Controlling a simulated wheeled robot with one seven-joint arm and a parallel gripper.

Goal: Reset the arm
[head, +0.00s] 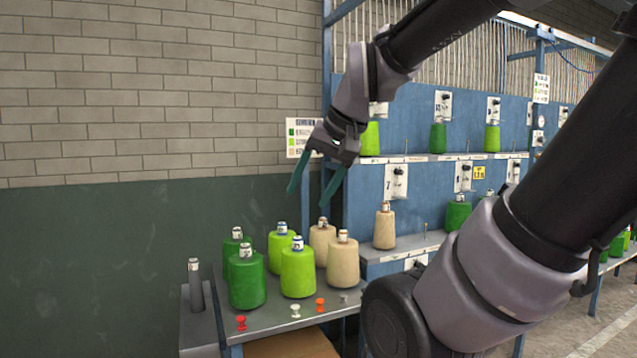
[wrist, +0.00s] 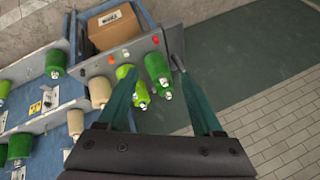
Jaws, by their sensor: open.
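My arm reaches in from the right in the head view. My gripper (head: 318,182) hangs above the small side table with its two green fingers spread apart and nothing between them. In the wrist view my gripper (wrist: 166,85) is also open, its fingers to either side of the table's corner. Below it on the table stand dark green yarn cones (head: 246,280), light green cones (head: 298,271) and beige cones (head: 343,262). The fingertips appear above the cones, apart from them in the head view.
The grey side table (head: 270,318) carries a red knob (head: 241,322), a white knob (head: 295,310) and an orange knob (head: 320,304). A cardboard box (wrist: 115,28) sits under it. A blue rack (head: 360,220) with more cones stands right. A brick wall (head: 150,100) is behind.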

